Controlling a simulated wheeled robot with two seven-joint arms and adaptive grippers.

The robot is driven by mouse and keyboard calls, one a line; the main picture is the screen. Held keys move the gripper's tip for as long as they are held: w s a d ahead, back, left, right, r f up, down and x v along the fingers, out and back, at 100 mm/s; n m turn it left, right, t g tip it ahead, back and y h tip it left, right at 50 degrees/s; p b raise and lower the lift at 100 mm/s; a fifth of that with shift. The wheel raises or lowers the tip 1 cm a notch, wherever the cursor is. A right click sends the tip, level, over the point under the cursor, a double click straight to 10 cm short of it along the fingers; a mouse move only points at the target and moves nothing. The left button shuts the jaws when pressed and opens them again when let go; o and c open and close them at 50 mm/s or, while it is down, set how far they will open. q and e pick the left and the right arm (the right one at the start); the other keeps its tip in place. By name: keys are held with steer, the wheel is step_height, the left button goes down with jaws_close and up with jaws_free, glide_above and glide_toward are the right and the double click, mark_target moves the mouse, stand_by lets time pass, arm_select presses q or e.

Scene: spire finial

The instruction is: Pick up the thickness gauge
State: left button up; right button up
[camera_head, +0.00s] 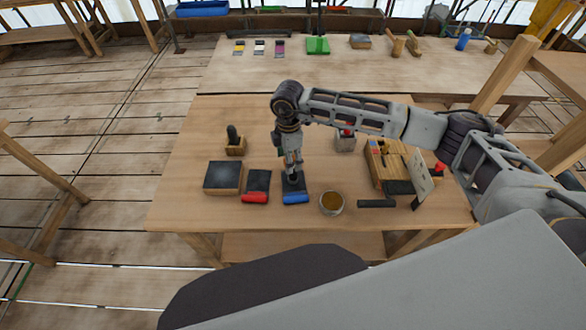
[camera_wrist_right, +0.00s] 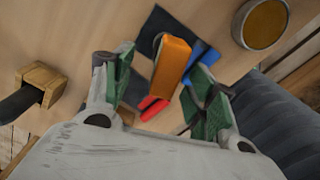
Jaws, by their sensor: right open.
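My right gripper (camera_head: 293,174) points down over the front middle of the table, above a dark pad with a blue edge (camera_head: 296,198). In the right wrist view its green-padded fingers (camera_wrist_right: 165,90) stand apart. Between them is an orange block-like piece with a dark rounded end (camera_wrist_right: 172,62), probably the thickness gauge; I cannot tell for sure. The fingers show gaps on both sides of it. In the head view the gripper mostly hides this piece. My left gripper is not in view.
A dark pad with a red edge (camera_head: 255,197) and a dark block (camera_head: 223,177) lie left. A round amber-filled dish (camera_head: 332,203) is close on the right. A wooden organizer (camera_head: 378,172) stands further right. A wooden holder with a black handle (camera_head: 235,146) stands back left.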

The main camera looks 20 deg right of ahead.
steer(key=shift+f, duration=0.1)
steer(key=shift+s+d+f+p, duration=0.1)
steer(key=shift+d+f+p, duration=0.15)
steer(key=shift+f, duration=0.35)
steer(key=shift+s+d+f+p, duration=0.1)
steer(key=shift+d+f+p, duration=0.1)
steer(key=shift+f, duration=0.4)
steer(key=shift+d+f+p, duration=0.15)
steer(key=shift+f+p, duration=0.1)
steer(key=shift+f, duration=1.1)
jaws_close()
steer(key=shift+r, duration=0.15)
steer(key=shift+r+b, duration=0.8)
steer(key=shift+r, duration=4.15)
steer(key=shift+w, duration=0.1)
